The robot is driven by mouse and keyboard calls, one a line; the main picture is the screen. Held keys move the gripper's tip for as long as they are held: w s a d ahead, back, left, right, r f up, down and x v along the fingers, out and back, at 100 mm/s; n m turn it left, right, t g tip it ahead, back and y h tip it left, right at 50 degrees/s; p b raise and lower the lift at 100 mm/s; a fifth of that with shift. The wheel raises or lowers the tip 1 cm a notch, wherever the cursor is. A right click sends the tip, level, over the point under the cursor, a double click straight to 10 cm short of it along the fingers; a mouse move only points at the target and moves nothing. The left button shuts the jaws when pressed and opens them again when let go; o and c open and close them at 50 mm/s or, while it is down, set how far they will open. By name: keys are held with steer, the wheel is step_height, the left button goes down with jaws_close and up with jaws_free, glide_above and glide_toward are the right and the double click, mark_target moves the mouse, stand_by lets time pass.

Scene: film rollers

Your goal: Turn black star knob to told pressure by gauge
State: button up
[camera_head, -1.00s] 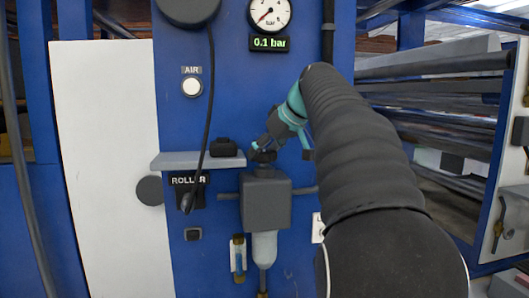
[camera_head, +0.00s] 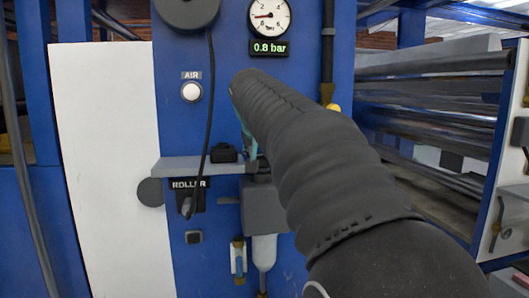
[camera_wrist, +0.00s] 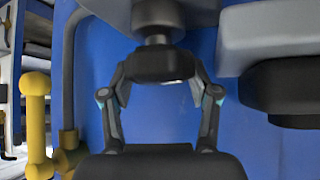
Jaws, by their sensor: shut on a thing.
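The black star knob (camera_wrist: 155,65) shows in the wrist view, attached by a short stem to a grey body. My gripper (camera_wrist: 163,88) is shut on the knob, with a finger on each side.
A grey shelf (camera_head: 185,166) with a small black object (camera_head: 224,153) on it stands close left of the regulator. A yellow fitting (camera_wrist: 36,110) on a pipe is at left in the wrist view. A black cable (camera_head: 210,95) hangs down the blue panel.

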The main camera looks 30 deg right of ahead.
steer(key=shift+m+g+h, duration=0.5)
steer(key=shift+m+h, duration=0.1)
steer(key=shift+m, duration=0.4)
steer(key=o, duration=0.9)
steer(key=shift+r, duration=0.1)
steer(key=v, duration=1.2)
